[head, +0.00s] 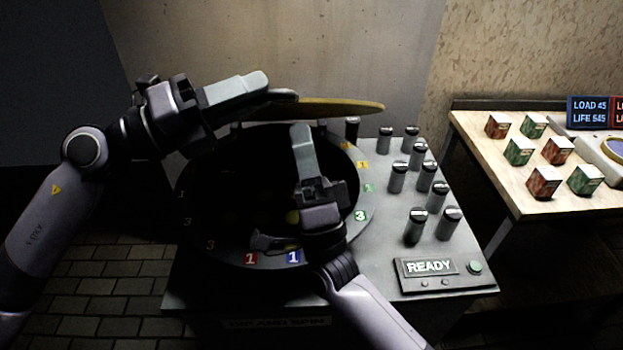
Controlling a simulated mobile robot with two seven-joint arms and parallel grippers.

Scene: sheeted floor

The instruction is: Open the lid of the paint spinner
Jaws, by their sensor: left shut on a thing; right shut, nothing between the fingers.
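The paint spinner (255,262) is a grey machine with a round dark opening and colored numbers around its rim. Its lid (340,107) is a thin yellowish disc, seen nearly edge-on, raised above the back of the opening. My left gripper (284,97) reaches in from the left and is shut on the lid near its left part; the gripper hides some of the lid. My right gripper (301,130) is shut and empty, over the opening with its fingers pointing toward the back, just below the lid in the picture. I cannot tell whether it touches the lid.
Several grey canisters (397,177) with dark caps stand on the machine's right side. A READY panel (430,267) with a green button (475,267) is at the front right. A wooden table (515,185) with several red and green boxes (545,181) stands further right.

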